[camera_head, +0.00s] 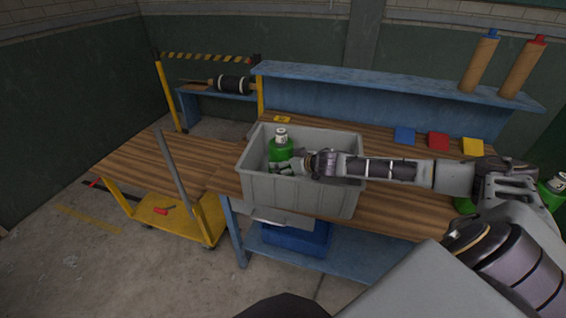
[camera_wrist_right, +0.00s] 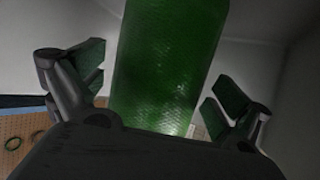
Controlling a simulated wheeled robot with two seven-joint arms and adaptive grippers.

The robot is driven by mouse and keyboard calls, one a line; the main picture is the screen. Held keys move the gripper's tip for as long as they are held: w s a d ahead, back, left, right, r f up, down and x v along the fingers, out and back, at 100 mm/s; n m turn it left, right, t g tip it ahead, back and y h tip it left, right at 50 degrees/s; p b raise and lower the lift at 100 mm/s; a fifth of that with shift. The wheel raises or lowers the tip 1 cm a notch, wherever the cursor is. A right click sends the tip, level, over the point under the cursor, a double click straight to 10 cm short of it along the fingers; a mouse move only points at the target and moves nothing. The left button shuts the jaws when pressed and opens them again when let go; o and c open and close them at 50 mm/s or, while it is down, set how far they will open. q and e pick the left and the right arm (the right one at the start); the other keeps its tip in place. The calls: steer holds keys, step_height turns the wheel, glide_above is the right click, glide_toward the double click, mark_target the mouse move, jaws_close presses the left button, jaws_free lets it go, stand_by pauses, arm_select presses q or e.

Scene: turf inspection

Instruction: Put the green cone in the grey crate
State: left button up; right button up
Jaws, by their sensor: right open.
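The green cone (camera_head: 281,152), a textured green body with a pale narrow top, stands roughly upright inside the grey crate (camera_head: 300,193), towards its left side. The crate sits on the wooden bench top. My right gripper (camera_head: 285,168) reaches into the crate from the right, at the cone's lower part. In the right wrist view the green cone (camera_wrist_right: 167,65) fills the middle between two open fingers (camera_wrist_right: 160,105), with gaps visible on both sides. The cone's base is hidden by the gripper and the crate wall. My left gripper is not in view.
Another green cone (camera_head: 551,190) stands at the right, partly behind my arm. Blue (camera_head: 404,135), red (camera_head: 438,141) and yellow (camera_head: 472,147) squares lie on the bench. A yellow cart (camera_head: 165,212) is at left.

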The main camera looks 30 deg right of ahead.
steer(key=shift+b+v, duration=0.6)
steer(key=shift+v, duration=1.95)
